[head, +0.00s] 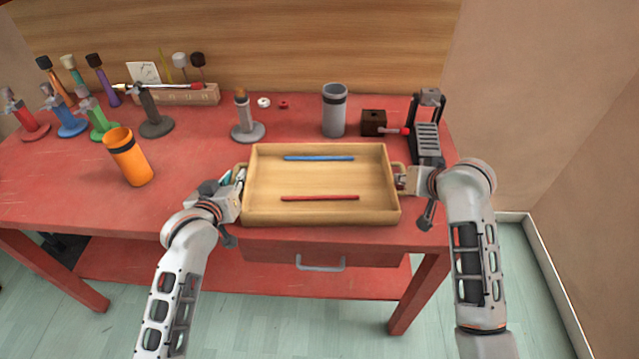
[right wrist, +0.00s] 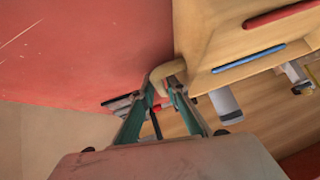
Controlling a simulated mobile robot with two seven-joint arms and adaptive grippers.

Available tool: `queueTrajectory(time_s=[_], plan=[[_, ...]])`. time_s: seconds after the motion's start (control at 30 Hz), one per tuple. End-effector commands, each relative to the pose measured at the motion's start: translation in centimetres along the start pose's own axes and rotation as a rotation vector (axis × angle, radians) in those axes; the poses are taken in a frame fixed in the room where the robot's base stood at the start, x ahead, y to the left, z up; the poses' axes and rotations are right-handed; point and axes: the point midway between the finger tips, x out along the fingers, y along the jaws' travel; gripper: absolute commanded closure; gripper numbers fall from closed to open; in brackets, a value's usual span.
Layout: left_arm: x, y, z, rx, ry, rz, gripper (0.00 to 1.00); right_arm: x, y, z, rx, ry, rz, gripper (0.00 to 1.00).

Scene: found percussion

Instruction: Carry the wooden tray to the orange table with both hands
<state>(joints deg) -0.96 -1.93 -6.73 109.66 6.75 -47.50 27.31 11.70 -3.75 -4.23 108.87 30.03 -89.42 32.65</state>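The wooden tray (head: 320,217) lies level over the front part of the red table, with a blue stick (head: 319,158) and a red stick (head: 320,198) in it. I cannot tell whether it rests on the table. My left gripper (head: 236,178) is at the tray's left handle; its fingertips are too small to read. My right gripper (head: 402,181) is at the right handle. In the right wrist view, the teal fingers of my right gripper (right wrist: 160,84) stand on either side of the pale wooden handle (right wrist: 166,70), close against it. No orange table shows.
The red table (head: 70,185) holds an orange cup (head: 129,157), a grey cup (head: 334,110), a grey stand (head: 245,122), a dark box (head: 373,122) and a black device (head: 427,130). Several coloured stands fill the back left. A wall is close on the right.

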Motion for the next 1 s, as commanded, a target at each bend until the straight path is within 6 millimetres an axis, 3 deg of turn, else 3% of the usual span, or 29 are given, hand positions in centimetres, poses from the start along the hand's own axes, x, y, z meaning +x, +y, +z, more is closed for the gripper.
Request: queueTrajectory(time_s=[0.33, 0.37, 0.4, 0.43, 1.0], plan=[[0.32, -0.01, 0.03, 0.001, -0.001, 0.0, 0.82, 0.22, 0.0, 0.01, -0.001, 0.0, 0.0, 0.86], [0.31, -0.01, 0.03, 0.001, -0.001, 0.0, 0.85, 0.22, 0.0, 0.01, -0.001, 0.0, 0.0, 0.89], [0.31, -0.01, 0.03, 0.001, -0.001, 0.0, 0.95, 0.22, 0.0, 0.01, -0.001, 0.0, 0.0, 0.99], [0.31, 0.0, 0.03, 0.001, 0.0, 0.0, 1.0, 0.21, 0.0, 0.01, -0.001, 0.0, 0.0, 1.0], [0.0, 0.15, -0.89, 0.0, 0.004, 0.0, 1.0, -0.42, -0.15, -0.74, -0.001, 0.004, 0.0, 1.0]])
